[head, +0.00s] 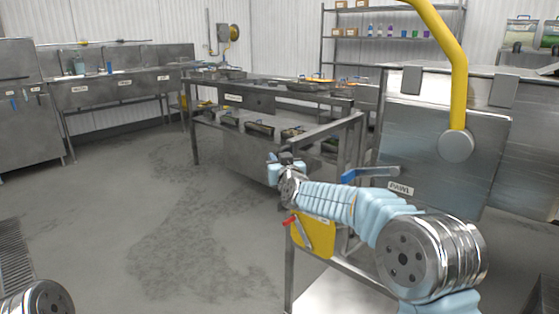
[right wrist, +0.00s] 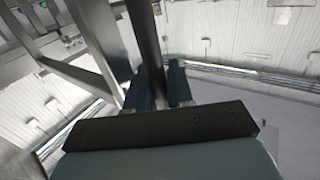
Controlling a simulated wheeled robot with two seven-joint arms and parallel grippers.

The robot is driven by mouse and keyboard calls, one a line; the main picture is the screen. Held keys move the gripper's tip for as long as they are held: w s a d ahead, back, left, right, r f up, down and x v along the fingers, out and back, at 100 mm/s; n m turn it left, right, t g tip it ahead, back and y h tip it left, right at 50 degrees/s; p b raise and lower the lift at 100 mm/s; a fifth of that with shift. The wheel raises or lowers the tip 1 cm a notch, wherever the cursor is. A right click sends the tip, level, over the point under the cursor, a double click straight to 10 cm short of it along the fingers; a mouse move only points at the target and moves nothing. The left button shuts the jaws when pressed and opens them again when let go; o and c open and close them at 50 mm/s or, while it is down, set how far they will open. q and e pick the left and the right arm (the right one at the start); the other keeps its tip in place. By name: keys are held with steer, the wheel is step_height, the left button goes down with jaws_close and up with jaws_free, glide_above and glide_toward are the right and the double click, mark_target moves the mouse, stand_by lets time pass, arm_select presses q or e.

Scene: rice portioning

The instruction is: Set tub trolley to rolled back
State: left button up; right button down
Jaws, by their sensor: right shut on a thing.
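My right arm reaches forward from the lower right of the head view. Its gripper (head: 285,160) is at the near end of a steel frame bar (head: 325,130). In the right wrist view the two dark fingers (right wrist: 156,84) are shut on a dark upright bar (right wrist: 146,42), one on each side. The bar seems to belong to the steel frame, which I take to be the tub trolley; the arm hides part of it. A steel tub (head: 435,140) with a PAWL label and a blue lever (head: 370,174) stands behind the arm. My left gripper is out of view.
A yellow panel (head: 318,238) with a red-tipped lever hangs below my right forearm. A long steel table (head: 235,98) with pans and trays stands beyond. Sinks (head: 95,95) line the left wall. A yellow curved pipe (head: 445,45) rises at the right. The grey floor (head: 130,190) at left is clear.

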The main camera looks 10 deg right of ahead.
steer(key=c, duration=1.2)
jaws_free()
steer(key=shift+s+a+f, duration=0.15)
steer(key=shift+a+f, duration=0.15)
steer(key=shift+a, duration=0.45)
steer(key=shift+o, duration=0.2)
steer(key=shift+d, duration=0.15)
steer(key=shift+d+r, duration=0.25)
steer(key=shift+r, duration=0.05)
steer(key=s+d+b, duration=0.1)
steer(key=s+b, duration=0.1)
steer(key=s, duration=1.1)
steer(key=shift+s, duration=0.35)
